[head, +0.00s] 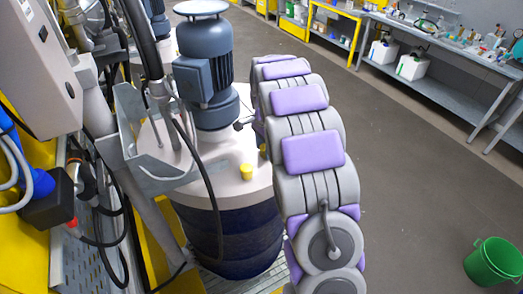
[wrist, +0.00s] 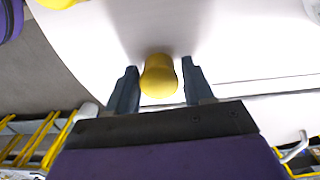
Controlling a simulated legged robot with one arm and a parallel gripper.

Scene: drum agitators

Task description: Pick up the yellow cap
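A yellow cap (head: 247,172) stands on the pale lid (head: 225,188) of a dark blue drum in the head view. A second yellow piece (head: 263,150) shows just behind it, partly covered by my arm. In the wrist view, a rounded yellow cap (wrist: 158,76) lies between the two dark fingers of my gripper (wrist: 159,72). The fingers are open, with a narrow gap on each side of the cap. Another yellow thing (wrist: 60,3) is cut off at the top left. My gripper is hidden in the head view.
A blue-grey motor (head: 205,70) rises from the lid, with a metal bracket (head: 155,180) and a black hose (head: 205,170) beside it. A green bucket (head: 494,262) stands on the floor at the right. Benches line the back; the grey floor between is clear.

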